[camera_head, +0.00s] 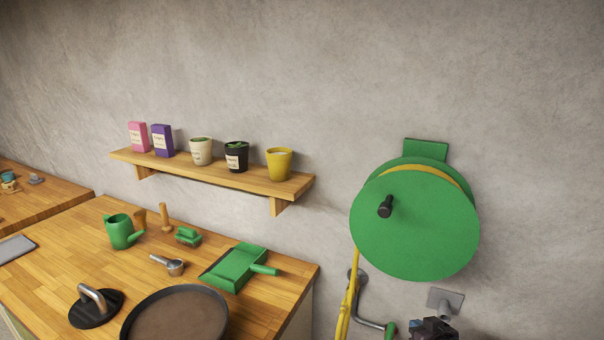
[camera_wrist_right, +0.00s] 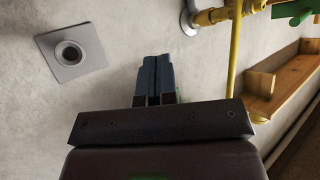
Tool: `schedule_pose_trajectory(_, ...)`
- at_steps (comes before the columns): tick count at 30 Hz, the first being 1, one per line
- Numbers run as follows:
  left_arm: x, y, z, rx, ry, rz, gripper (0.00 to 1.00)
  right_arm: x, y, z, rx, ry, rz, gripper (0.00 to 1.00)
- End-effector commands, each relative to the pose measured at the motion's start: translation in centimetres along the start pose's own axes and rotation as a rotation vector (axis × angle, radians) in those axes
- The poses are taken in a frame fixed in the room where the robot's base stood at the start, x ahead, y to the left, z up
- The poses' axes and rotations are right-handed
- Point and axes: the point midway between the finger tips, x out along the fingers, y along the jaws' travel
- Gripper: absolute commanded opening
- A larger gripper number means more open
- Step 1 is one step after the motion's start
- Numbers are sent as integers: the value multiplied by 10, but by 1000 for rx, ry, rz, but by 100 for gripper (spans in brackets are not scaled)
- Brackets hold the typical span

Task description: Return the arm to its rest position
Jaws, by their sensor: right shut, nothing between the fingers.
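My right gripper (camera_head: 436,328) shows at the bottom edge of the head view, below the green hose reel (camera_head: 415,228) and apart from it. In the right wrist view my right gripper (camera_wrist_right: 154,82) has its two fingers together, with nothing between them. It points toward the bare wall. My left gripper is in neither view.
A yellow hose (camera_head: 347,300) hangs from the reel beside a pipe with a green handle (camera_head: 390,330). A square grey wall plate (camera_head: 445,301) sits near my right gripper. A wooden shelf (camera_head: 225,178) holds pots; the workbench (camera_head: 60,262) below holds garden tools.

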Motion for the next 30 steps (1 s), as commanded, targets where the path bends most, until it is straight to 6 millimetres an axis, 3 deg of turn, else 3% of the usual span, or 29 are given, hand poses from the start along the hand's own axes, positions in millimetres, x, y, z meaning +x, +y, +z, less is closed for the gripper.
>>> schedule_pose_trajectory(11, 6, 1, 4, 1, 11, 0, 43, -98, -31, 74, -152, 133, 95, 0)
schedule_pose_trajectory(18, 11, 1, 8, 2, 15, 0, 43, -163, -39, 144, -138, 66, 152, 0)
schedule_pose_trajectory(24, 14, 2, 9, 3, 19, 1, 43, -196, -41, 203, -88, -36, 175, 0)
schedule_pose_trajectory(30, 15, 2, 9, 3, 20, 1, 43, -208, -41, 221, -77, -71, 182, 0)
